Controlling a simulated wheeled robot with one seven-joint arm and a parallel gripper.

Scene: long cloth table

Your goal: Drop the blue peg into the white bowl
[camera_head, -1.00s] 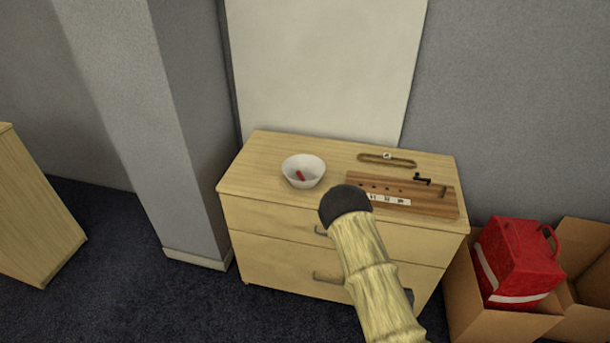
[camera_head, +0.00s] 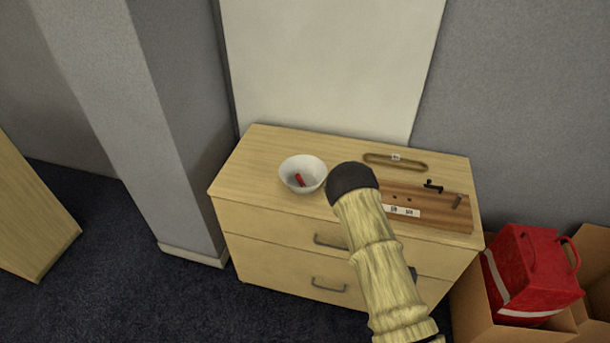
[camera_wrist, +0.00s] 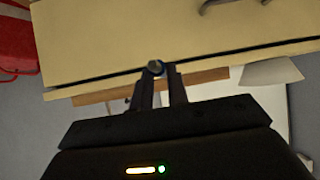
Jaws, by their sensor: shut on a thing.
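The white bowl (camera_head: 307,164) stands on the cabinet top in the head view, with a red peg (camera_head: 299,180) inside it. In the wrist view my gripper (camera_wrist: 163,72) is shut on the blue peg (camera_wrist: 155,67). Only the peg's round, dark bluish end shows clearly at the fingertips. In the head view my arm's dark rounded joint is just right of the bowl and hides my gripper and the peg. A pale shape at the right of the wrist view may be the bowl, but I cannot tell.
A wooden board (camera_head: 440,211) with holes, white labels and a black crank lies right of the bowl, partly behind my arm. A flat wooden loop (camera_head: 395,163) lies behind it. The cabinet top (camera_head: 247,170) is clear left of the bowl. A red bag (camera_head: 532,270) sits in a carton.

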